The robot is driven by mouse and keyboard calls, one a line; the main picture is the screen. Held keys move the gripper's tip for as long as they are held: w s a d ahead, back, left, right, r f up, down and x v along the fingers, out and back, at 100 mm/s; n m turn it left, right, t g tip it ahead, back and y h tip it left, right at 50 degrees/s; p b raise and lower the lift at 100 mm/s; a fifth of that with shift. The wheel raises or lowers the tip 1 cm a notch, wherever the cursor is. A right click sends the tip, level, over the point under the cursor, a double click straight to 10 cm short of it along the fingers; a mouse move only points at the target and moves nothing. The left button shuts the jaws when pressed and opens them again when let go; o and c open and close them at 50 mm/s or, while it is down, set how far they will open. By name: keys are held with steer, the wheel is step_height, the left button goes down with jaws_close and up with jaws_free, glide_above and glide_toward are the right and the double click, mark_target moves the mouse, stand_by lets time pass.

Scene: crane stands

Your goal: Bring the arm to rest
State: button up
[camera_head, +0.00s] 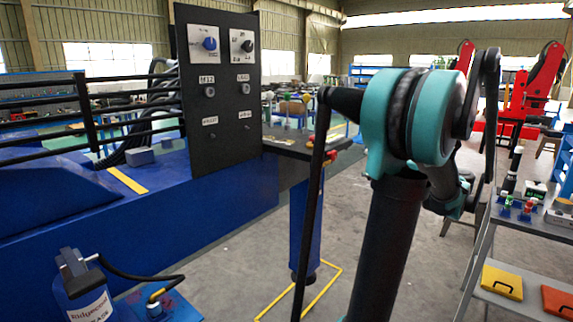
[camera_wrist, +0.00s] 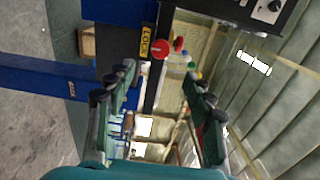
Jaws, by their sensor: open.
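My arm (camera_head: 402,215) stands up large at the right of centre in the head view, with teal and black joints and a bent upper link. My gripper (camera_wrist: 158,78) shows in the wrist view with its two dark green fingers spread apart. Nothing is between the fingers close up. Beyond them are a red knob (camera_wrist: 160,48) and a yellow LOCK label (camera_wrist: 146,38), apart from the fingers. In the head view I cannot make out the fingers clearly.
A black control panel (camera_head: 225,100) with knobs stands on a blue machine (camera_head: 215,200) at left. A blue canister (camera_head: 83,285) is at lower left. A grey trolley (camera_head: 545,226) with small parts is at right. Grey floor (camera_head: 240,275) is open between machine and arm.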

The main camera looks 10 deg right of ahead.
steer(key=s+a+f+n+g+h, duration=0.15)
steer(key=a+f+g, duration=0.25)
steer(key=a+f, duration=0.6)
steer(key=s+a+f+n+g+h, duration=0.15)
steer(key=a+f+g, duration=0.25)
steer(key=a+f, duration=0.6)
steer(key=s+a+f+n+g+h, duration=0.1)
steer(key=s+a+f+n+h, duration=0.2)
steer(key=s+f, duration=0.3)
steer(key=s+a+f+n+g+h, duration=0.1)
steer(key=s+a+f+n+h, duration=0.2)
steer(key=s+f+n+h, duration=0.1)
steer(key=shift+s+f+n+h, duration=0.4)
steer(key=shift+s+f, duration=0.55)
steer(key=shift+s, duration=0.85)
steer(key=shift+c, duration=0.4)
